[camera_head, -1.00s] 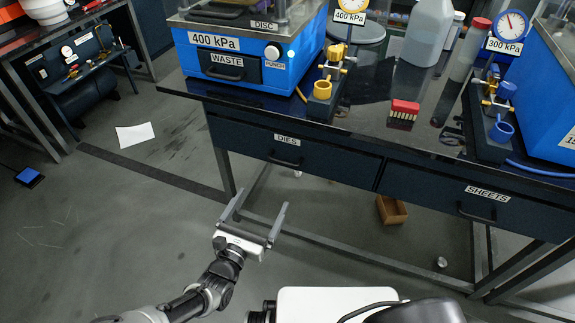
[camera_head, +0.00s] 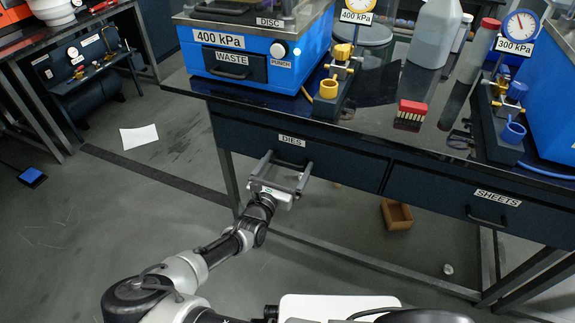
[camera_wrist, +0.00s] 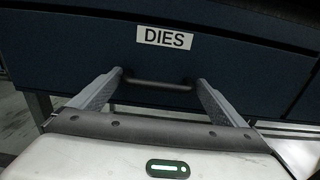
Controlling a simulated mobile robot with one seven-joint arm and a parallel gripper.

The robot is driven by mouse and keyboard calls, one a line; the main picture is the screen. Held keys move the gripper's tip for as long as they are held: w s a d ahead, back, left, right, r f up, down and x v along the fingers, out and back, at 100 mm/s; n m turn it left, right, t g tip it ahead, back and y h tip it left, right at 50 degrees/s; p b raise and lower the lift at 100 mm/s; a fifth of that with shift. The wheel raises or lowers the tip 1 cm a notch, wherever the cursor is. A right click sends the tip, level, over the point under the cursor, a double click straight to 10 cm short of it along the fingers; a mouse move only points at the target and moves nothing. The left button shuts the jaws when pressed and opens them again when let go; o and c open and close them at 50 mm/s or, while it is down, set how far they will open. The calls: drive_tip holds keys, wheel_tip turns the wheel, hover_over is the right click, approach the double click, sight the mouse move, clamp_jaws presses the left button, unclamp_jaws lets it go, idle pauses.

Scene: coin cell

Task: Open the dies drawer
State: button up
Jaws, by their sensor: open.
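The dies drawer (camera_head: 345,165) is a dark blue front under the black bench top, with a white DIES label (camera_head: 291,140). It looks shut, flush with the front beside it. My gripper (camera_head: 288,163) is open in front of it, just below the label. In the wrist view, the dark bar handle (camera_wrist: 158,84) of the dies drawer (camera_wrist: 235,65) lies between the two fingertips (camera_wrist: 159,78), near both of them. I cannot tell whether the fingers touch the handle. In the head view my gripper hides the handle.
The sheets drawer (camera_head: 440,197) with its own handle is to the right. A blue machine (camera_head: 300,68) with a WASTE drawer stands on the bench above. A small wooden box (camera_head: 397,215) lies on the floor below. The floor (camera_head: 120,230) at left is mostly clear.

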drive_tip(key=shift+w, duration=0.25)
drive_tip(key=shift+d, duration=0.1)
drive_tip(key=c, duration=1.2)
drive_tip(key=p+v, duration=0.5)
drive_tip(key=v, duration=2.2)
drive_tip(key=shift+s+d, duration=0.15)
drive_tip(key=shift+s, duration=0.05)
drive_tip(key=o, duration=1.2)
drive_tip(key=shift+w+r, duration=0.1)
drive_tip(key=shift+a, duration=0.2)
